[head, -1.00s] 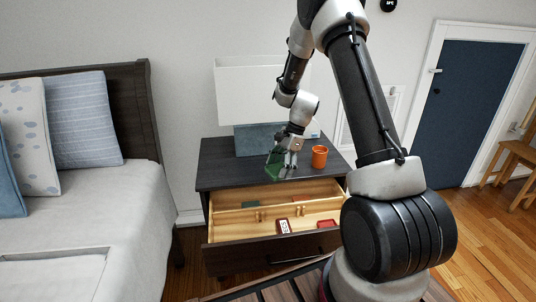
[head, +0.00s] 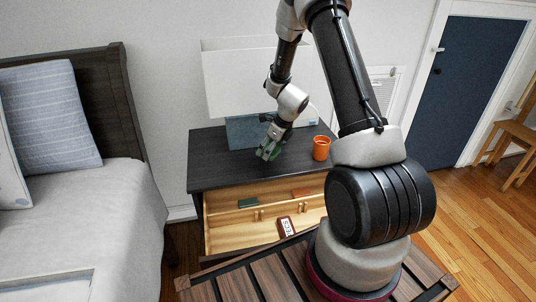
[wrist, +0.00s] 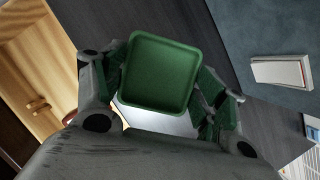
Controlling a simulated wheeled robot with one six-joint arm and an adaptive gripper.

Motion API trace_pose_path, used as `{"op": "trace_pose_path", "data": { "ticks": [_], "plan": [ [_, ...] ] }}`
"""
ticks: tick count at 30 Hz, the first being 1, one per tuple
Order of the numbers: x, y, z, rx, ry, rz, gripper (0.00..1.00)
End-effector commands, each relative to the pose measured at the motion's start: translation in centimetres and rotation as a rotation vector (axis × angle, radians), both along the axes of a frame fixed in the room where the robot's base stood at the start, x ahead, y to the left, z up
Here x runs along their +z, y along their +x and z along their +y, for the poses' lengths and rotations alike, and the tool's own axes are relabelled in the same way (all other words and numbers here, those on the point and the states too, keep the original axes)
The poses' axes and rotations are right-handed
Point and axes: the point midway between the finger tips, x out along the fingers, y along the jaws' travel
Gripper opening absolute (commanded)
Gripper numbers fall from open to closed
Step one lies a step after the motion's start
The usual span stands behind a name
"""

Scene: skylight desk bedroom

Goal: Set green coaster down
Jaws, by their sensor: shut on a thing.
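My gripper (head: 268,151) is shut on the green coaster (wrist: 160,73), a square with rounded corners and a raised rim. In the wrist view the coaster sits between the two fingers, its face towards the camera. In the head view the gripper is tilted to the lower left over the dark nightstand top (head: 225,178), left of the orange cup (head: 321,148). The coaster is small and partly covered by the fingers there. I cannot tell whether it touches the top.
The nightstand's drawer (head: 225,238) stands open, with a dark green item (head: 247,203) and a red-and-white box (head: 286,227) inside. A lamp with a white shade (head: 250,85) stands behind the gripper. A bed (head: 90,215) is at left. The nightstand's front left top is clear.

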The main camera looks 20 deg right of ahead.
Motion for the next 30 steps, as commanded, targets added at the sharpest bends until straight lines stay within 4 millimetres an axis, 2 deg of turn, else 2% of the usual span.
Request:
{"op": "trace_pose_path", "data": {
  "ticks": [10,22,23,24,26,30],
  "plan": [
    [-4.4,0.0,0.0,0.0,0.001,0.001,0.47],
    [-5.0,0.0,0.0,0.002,0.001,-0.001,0.47],
    [-4.9,0.0,0.0,0.002,0.0,-0.001,0.77],
    [-4.9,0.0,0.0,0.002,0.0,-0.001,0.84],
    [-4.9,0.0,0.0,0.002,0.001,-0.001,0.93],
    [-4.9,0.0,0.0,0.002,0.001,-0.001,0.93]
  ]
}}
